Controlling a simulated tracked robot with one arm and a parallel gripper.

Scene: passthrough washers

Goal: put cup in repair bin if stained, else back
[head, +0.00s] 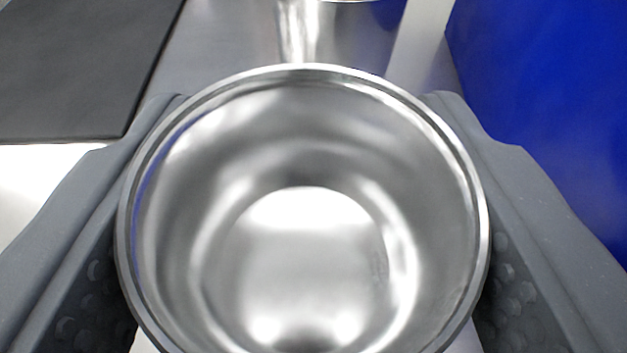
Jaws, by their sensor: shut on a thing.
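A shiny metal cup (310,265) fills the middle of the head view, seen from above into its open mouth. My gripper (305,190) is shut on it, with one grey finger against its left side and one against its right. The inside shows bright and dark reflections. A faint greyish patch shows on the right of the inner floor; I cannot tell whether it is a stain or a reflection. The cup's outside is hidden. A large blue surface (550,80) stands at the right; I cannot tell whether it is the repair bin.
Another shiny metal object (335,30) stands just beyond the cup, cut off by the top edge. A dark flat mat or panel (75,65) lies at the upper left. A pale surface (40,180) shows below it at the left.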

